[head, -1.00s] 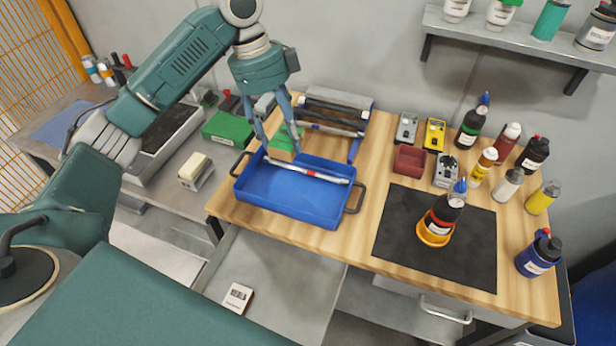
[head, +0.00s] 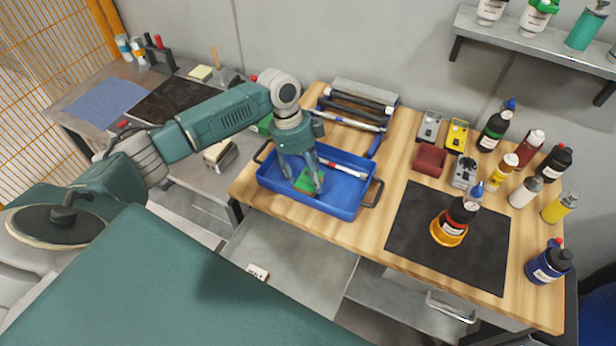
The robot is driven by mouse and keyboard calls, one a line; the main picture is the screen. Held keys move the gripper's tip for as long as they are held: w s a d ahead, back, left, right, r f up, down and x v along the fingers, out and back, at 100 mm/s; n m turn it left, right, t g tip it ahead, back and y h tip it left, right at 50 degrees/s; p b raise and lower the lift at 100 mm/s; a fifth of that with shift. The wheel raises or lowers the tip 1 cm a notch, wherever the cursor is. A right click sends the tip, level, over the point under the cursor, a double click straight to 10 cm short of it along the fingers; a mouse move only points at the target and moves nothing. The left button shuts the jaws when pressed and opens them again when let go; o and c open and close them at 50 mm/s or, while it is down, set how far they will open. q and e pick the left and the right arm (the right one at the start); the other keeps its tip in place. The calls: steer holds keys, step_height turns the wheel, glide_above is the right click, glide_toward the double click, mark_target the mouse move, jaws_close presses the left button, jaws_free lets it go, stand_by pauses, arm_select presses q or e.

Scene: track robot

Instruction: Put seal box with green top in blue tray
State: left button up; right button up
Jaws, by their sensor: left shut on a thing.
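The seal box with the green top (head: 307,181) is in the head view, held between the fingers of my left gripper (head: 304,182). My left gripper is shut on it, with the fingers pointing down over the blue tray (head: 355,201). The box appears inside the tray's outline, near its front left part. I cannot tell whether it touches the tray floor. The fingers hide parts of its sides. A white pen-like rod with a red band (head: 343,168) lies in the tray behind the box. My right gripper is not in view.
A rack with rods (head: 355,112) stands behind the tray. A black mat (head: 415,223) with an orange-based bottle (head: 452,222) is to its right, and several bottles and small devices stand farther right. An open drawer (head: 290,255) sticks out below the bench.

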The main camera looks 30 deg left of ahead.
arm_select(q)
steer(key=shift+f, duration=0.85)
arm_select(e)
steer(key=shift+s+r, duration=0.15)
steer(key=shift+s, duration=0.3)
arm_select(q)
steer(key=shift+f, duration=0.15)
steer(key=o, duration=1.2)
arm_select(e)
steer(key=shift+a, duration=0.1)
arm_select(q)
steer(key=shift+b+v, duration=1.1)
steer(key=shift+v, duration=5.1)
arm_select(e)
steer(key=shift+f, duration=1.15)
